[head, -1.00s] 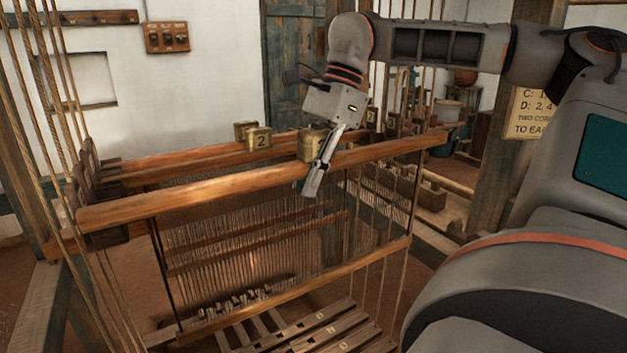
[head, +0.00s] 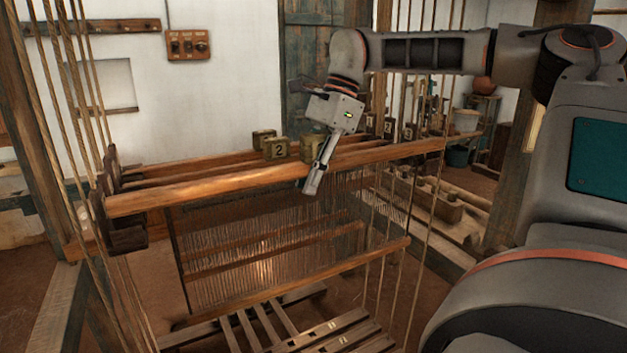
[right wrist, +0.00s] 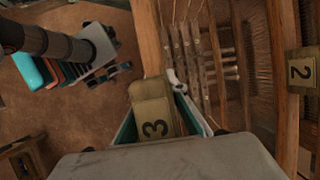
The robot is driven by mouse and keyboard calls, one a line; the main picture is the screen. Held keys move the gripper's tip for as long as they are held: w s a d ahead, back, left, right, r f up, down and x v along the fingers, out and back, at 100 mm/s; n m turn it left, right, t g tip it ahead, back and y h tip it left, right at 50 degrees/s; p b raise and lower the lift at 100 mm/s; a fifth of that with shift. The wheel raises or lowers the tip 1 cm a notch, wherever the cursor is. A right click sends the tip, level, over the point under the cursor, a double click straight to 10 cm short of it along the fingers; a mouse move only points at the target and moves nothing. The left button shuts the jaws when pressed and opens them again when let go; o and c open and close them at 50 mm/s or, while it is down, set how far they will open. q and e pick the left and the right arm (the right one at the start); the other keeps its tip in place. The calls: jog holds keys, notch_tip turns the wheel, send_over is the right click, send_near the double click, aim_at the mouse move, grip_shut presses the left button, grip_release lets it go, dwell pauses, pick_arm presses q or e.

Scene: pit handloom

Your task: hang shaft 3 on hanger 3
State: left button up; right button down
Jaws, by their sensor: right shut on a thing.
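Shaft 3 (head: 200,192) is the nearest wooden bar, with heddles hanging below it. My right gripper (head: 315,168) is shut on its brass block at mid-bar. The right wrist view shows the block marked 3 (right wrist: 150,108) between the fingers (right wrist: 155,112). My left gripper is out of view.
Shaft 2's brass block (head: 278,149) sits on the bar just behind, with another shaft beyond. Ropes (head: 72,90) hang at the left and more at the right. Treadles (head: 320,335) lie below. A post (head: 515,130) stands at right.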

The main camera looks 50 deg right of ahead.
jog(key=shift+w+d+p, duration=0.2)
jog(key=shift+w+d, duration=0.05)
jog(key=shift+w, duration=0.65)
jog(key=shift+w+d+p, duration=0.15)
jog(key=shift+w+d, duration=0.1)
jog(key=shift+w, duration=0.65)
jog(key=shift+w+d+p, duration=1.3)
jog(key=shift+w+p, duration=0.8)
jog(key=shift+w, duration=2)
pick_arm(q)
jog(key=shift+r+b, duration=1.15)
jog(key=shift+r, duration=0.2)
pick_arm(e)
jog(key=shift+f, duration=2.85)
